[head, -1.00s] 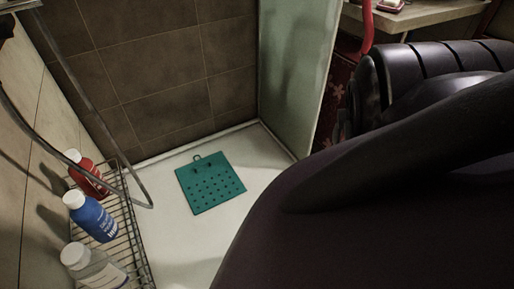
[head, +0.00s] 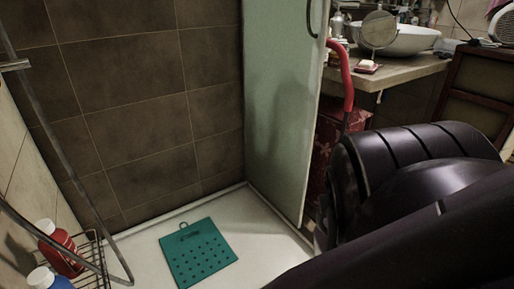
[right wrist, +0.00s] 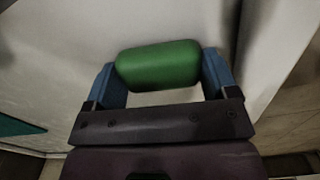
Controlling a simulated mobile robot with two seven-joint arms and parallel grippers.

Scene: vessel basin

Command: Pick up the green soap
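The green soap (right wrist: 158,62) shows in the right wrist view, a rounded block between the blue fingers of my right gripper (right wrist: 161,72). Both fingers appear to touch its ends, so the gripper looks shut on it. A pale surface lies behind the soap. The soap does not show in the head view, where my dark arm covers the lower right and hides what is behind it. My left gripper is in neither view.
A teal perforated mat (head: 198,254) lies on the white shower tray (head: 262,236). A wire rack at left holds a red bottle (head: 62,250) and a blue bottle (head: 50,280). A glass panel (head: 283,120) stands at the tray's edge. A counter (head: 400,78) with a basin (head: 405,40) is beyond.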

